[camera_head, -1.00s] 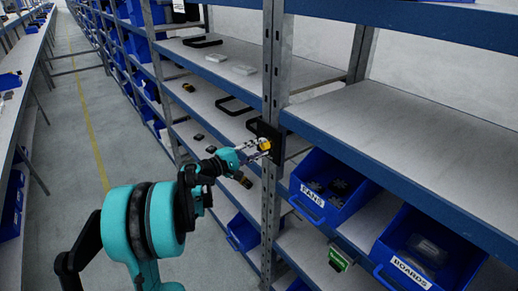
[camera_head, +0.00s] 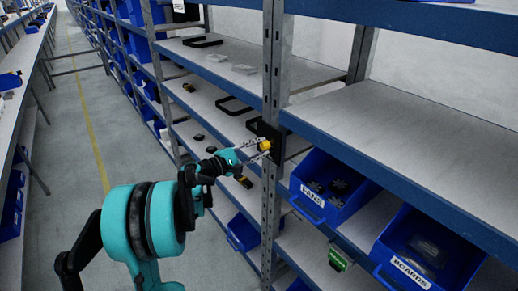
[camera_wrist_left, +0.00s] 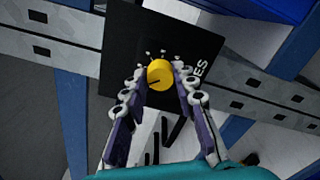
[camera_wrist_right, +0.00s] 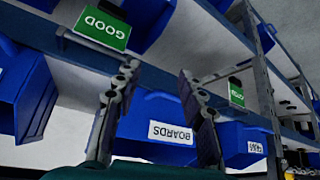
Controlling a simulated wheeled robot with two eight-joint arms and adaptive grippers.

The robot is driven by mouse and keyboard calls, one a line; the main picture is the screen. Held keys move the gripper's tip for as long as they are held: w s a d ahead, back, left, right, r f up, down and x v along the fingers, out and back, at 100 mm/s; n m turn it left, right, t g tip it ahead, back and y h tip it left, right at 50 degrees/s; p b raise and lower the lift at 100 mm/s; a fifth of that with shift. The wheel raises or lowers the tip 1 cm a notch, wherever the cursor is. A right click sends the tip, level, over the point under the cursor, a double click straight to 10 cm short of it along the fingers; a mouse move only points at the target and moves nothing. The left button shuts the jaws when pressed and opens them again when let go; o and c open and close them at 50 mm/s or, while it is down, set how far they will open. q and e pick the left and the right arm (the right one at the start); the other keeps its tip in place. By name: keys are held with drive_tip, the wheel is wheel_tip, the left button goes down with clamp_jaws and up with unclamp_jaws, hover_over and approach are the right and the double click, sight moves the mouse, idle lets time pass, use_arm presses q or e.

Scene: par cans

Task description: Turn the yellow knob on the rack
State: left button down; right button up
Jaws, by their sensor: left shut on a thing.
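The yellow knob (camera_head: 264,145) sits on a black panel (camera_head: 277,138) fixed to the grey rack post. In the left wrist view the knob (camera_wrist_left: 160,74) is round, with a dark pointer line toward its lower left and small white marks above it on the panel (camera_wrist_left: 130,50). My left gripper (camera_head: 261,147) is at the panel, its fingertips (camera_wrist_left: 160,72) on either side of the knob and shut on it. The panel's lettering is partly hidden; "ES" shows. My right gripper (camera_wrist_right: 156,74) is open and empty, its fingers wide apart, seen only in its wrist view.
Blue bins labelled FANS (camera_head: 312,197) and BOARDS (camera_head: 410,272) stand on the shelf to the right. A green GOOD sign (camera_wrist_right: 103,27) hangs above my right gripper. The aisle floor (camera_head: 100,80) is clear.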

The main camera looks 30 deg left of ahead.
use_arm(q)
drive_tip(key=c, duration=1.2)
unclamp_jaws()
drive_tip(key=shift+s, duration=0.1)
drive_tip(key=v, duration=1.1)
drive_tip(key=shift+s+a, duration=0.15)
drive_tip(key=shift+s, duration=0.25)
